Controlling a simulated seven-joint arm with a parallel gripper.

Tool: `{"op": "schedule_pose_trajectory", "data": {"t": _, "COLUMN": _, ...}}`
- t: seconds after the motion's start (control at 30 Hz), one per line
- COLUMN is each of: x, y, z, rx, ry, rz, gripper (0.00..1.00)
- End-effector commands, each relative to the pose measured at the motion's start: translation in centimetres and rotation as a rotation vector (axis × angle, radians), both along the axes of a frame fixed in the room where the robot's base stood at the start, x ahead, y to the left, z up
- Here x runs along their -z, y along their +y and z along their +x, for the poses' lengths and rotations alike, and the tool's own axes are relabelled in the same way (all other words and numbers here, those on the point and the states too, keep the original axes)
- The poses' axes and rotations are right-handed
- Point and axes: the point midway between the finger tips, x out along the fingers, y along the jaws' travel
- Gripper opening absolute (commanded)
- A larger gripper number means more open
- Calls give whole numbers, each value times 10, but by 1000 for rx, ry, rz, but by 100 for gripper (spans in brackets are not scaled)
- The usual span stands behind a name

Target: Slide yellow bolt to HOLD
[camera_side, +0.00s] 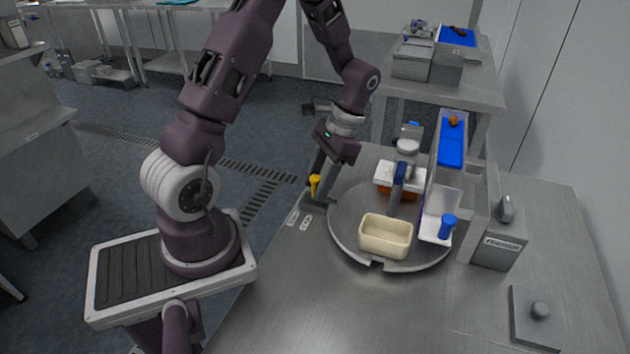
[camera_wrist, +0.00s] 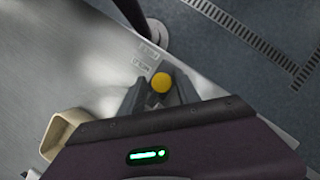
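The yellow bolt (camera_side: 314,183) has a round knob and stands on a grey bracket (camera_side: 318,203) at the left rim of the turntable. In the wrist view its yellow knob (camera_wrist: 162,82) shows between the tips of my two dark fingers. My gripper (camera_side: 325,172) points down at the bolt, with its fingers right beside the knob. I cannot tell whether the fingers touch or clamp it. Two small label plates (camera_side: 299,219) lie on the table by the bracket. They also show in the wrist view (camera_wrist: 145,59), one seemingly reading HOLD.
The round turntable (camera_side: 345,222) carries a cream bin (camera_side: 386,237), a white-topped container and a dark blue upright part (camera_side: 397,185). A blue chute (camera_side: 452,145) and the feeder box (camera_side: 498,247) stand to the right. The front of the table is clear.

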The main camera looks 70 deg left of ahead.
Motion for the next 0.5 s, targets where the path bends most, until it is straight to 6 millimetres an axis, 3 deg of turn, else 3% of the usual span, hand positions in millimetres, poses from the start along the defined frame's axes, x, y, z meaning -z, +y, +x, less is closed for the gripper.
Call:
{"op": "schedule_pose_trajectory", "data": {"t": 0.23, "x": -3, "y": 1, "z": 1, "rx": -1, "ry": 2, "rz": 1, "gripper": 38}}
{"op": "schedule_pose_trajectory", "data": {"t": 0.5, "x": -51, "y": 1, "z": 21, "rx": 1, "ry": -2, "rz": 2, "gripper": 38}}
